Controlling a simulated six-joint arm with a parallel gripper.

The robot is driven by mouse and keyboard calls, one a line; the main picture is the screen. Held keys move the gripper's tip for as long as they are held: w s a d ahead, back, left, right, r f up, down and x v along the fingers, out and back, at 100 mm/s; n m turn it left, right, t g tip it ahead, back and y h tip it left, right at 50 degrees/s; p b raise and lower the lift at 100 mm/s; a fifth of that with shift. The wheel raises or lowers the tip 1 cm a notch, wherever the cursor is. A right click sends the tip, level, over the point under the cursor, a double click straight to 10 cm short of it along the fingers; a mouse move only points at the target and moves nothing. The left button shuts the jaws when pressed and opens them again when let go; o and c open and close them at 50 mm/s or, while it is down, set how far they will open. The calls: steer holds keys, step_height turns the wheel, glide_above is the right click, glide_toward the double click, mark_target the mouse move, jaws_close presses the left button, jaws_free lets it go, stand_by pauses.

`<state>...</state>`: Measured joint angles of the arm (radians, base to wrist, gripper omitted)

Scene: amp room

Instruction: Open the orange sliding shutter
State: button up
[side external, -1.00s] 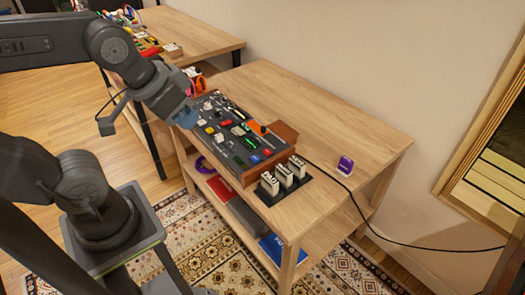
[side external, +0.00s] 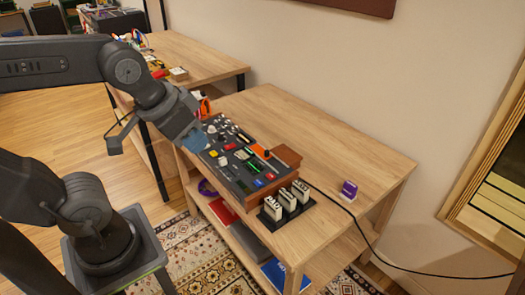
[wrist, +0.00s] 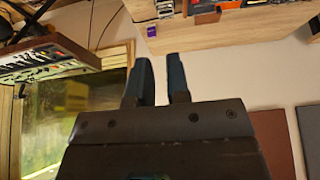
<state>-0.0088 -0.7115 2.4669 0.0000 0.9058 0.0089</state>
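The orange shutter (side external: 264,153) is a small flat piece at the right side of a dark control panel (side external: 228,172) with a wooden edge, on the wooden table. A small dark knob shows on it. How far it is slid cannot be told. My gripper (side external: 196,142) hangs at the panel's left edge, apart from the shutter. Its bluish fingertips cover part of that edge; contact is unclear. In the wrist view my gripper (wrist: 158,63) has its two fingers apart with nothing between them. I cannot pick out the shutter for certain there.
White labelled blocks (side external: 287,203) stand at the panel's front right. A brown block (side external: 287,155) sits beside the shutter. A purple box (side external: 348,190) and a black cable (side external: 368,240) lie further right. The table's back right is clear.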

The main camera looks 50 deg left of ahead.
steer(key=o, duration=0.5)
steer(key=shift+g, duration=0.8)
steer(key=w+a, duration=0.1)
steer(key=w, duration=0.2)
steer(key=w+a+r, duration=0.1)
steer(key=w, duration=0.3)
steer(key=w+a+r, duration=0.1)
steer(key=w, duration=0.3)
steer(key=shift+w+a+r, duration=0.1)
steer(key=shift+w+a, duration=0.1)
steer(key=shift+a, duration=0.1)
steer(key=g, duration=0.4)
glide_above(267, 151)
step_height(267, 151, down, 19)
step_height(267, 151, down, 14)
steer(key=shift+s+r, duration=0.1)
steer(key=shift+r, duration=0.15)
jaws_close()
